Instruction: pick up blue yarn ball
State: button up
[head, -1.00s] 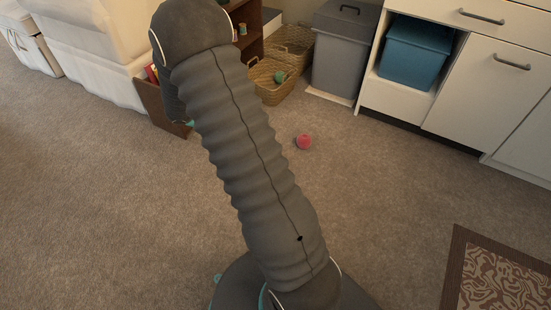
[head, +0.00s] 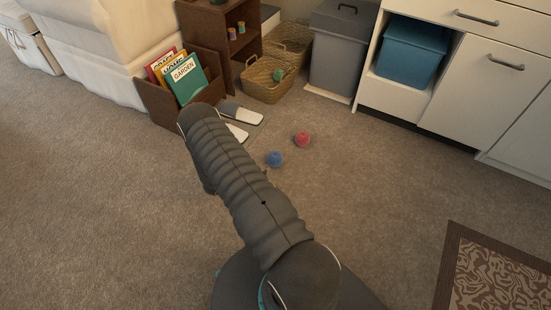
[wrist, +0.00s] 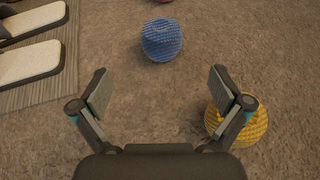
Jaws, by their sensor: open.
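The blue yarn ball (head: 274,159) lies on the carpet just right of my arm in the head view. In the wrist view the blue yarn ball (wrist: 161,40) sits ahead of my gripper (wrist: 158,90), roughly centred and beyond the fingertips. My gripper is open and empty, its two fingers spread wide. In the head view my gripper is hidden behind my arm.
A yellow yarn ball (wrist: 237,118) lies beside and partly behind my right finger. A red yarn ball (head: 302,140) lies beyond the blue one. Slippers (head: 240,114) lie at left, near a book box (head: 160,108). Baskets (head: 268,90) stand behind.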

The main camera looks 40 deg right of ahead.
aim_at(270, 161)
jog(key=x, duration=0.8)
jog(key=shift+d+f, duration=0.25)
jog(key=shift+f, duration=0.05)
jog(key=x, duration=0.2)
jog(key=f+x, duration=0.1)
jog(key=x, duration=0.1)
jog(key=shift+s+a+r+b, duration=0.1)
jog(key=shift+a+b, duration=0.1)
jog(key=shift+b, duration=0.15)
jog(key=shift+d+f, duration=0.2)
jog(key=shift+d, duration=0.35)
jog(key=shift+c, duration=0.3)
jog(key=c, duration=1.2)
